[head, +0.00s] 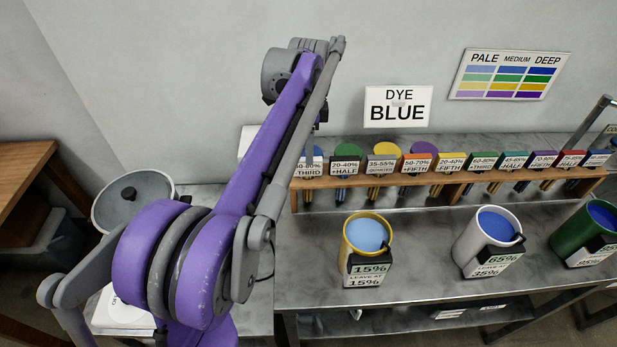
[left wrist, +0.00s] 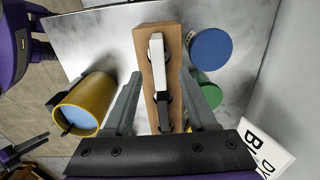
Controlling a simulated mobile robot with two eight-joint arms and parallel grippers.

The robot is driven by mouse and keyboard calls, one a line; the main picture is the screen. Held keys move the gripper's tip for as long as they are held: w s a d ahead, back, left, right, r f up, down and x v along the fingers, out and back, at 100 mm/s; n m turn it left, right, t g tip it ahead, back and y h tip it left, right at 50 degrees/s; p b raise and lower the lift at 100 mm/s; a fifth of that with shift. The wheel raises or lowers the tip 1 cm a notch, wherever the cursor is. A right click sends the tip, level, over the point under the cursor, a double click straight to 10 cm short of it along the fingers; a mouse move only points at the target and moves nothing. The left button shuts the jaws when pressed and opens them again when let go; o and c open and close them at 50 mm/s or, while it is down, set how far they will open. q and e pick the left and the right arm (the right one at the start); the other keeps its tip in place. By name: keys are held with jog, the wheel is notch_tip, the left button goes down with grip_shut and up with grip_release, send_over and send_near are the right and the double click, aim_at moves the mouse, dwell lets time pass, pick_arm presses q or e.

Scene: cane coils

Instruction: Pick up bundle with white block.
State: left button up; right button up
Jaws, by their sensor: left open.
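In the left wrist view my left gripper (left wrist: 161,74) is open, its two grey fingers on either side of a wooden rack (left wrist: 148,38). A white block (left wrist: 156,50) sits on the rack between the fingers, with a dark piece (left wrist: 164,112) beside it. The fingers do not visibly grip it. How much of a bundle hangs below the block is hidden. In the head view my purple left arm reaches to the left end of the rack (head: 450,186); the gripper there is mostly hidden. Several coloured bundles with tags hang along the rack.
A yellow pot with light blue liquid (head: 365,238) stands in front of the rack, also in the left wrist view (left wrist: 88,98). A white pot (head: 487,240) and a green pot (head: 590,228) stand further right. Blue (left wrist: 210,49) and green (left wrist: 207,92) round tops lie behind the rack.

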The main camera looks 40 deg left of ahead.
aim_at(307, 174)
pick_arm(q)
jog(key=f, duration=0.6)
jog(key=shift+s+a, duration=0.1)
jog(key=shift+s, duration=0.1)
jog(key=shift+r, duration=0.1)
grip_shut()
